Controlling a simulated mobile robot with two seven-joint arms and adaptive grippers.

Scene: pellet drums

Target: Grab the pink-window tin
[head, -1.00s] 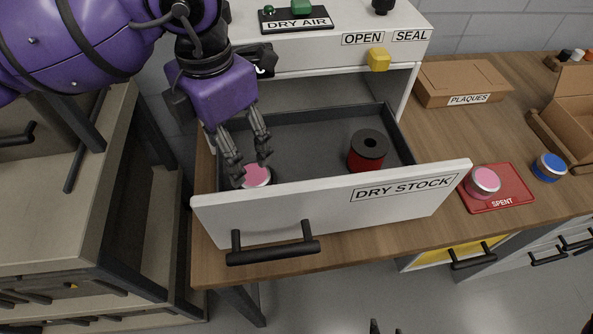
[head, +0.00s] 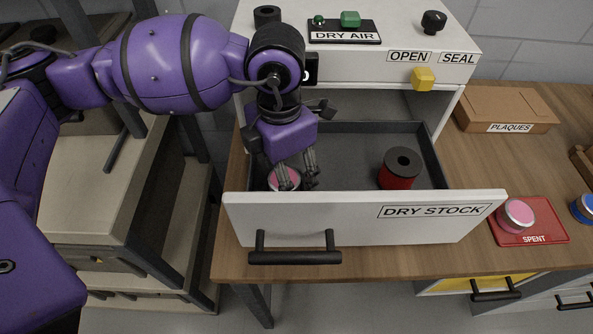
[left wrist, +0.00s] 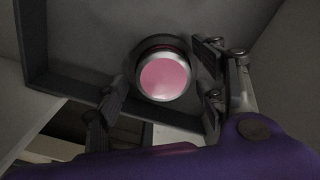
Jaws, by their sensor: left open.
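A round tin with a pink window (head: 284,178) stands in the open DRY STOCK drawer, near its front left corner. In the left wrist view the same pink-window tin (left wrist: 165,76) shows its silver rim and pink top. My left gripper (head: 297,183) points down into the drawer at the tin, and its fingers partly cover the tin in the head view. The left wrist view shows its fingers (left wrist: 160,95) spread apart, one side to each side of the tin, with nothing clamped. A second pink-topped tin (head: 516,214) stands on the red SPENT mat (head: 535,239). My right gripper is not in view.
The drawer front (head: 340,217) rises as a wall just before the tin. A red and black spool (head: 400,168) stands in the drawer's right part. The white cabinet (head: 360,62) overhangs the drawer's back. A PLAQUES box (head: 505,108) and a blue tin (head: 584,207) lie to the right.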

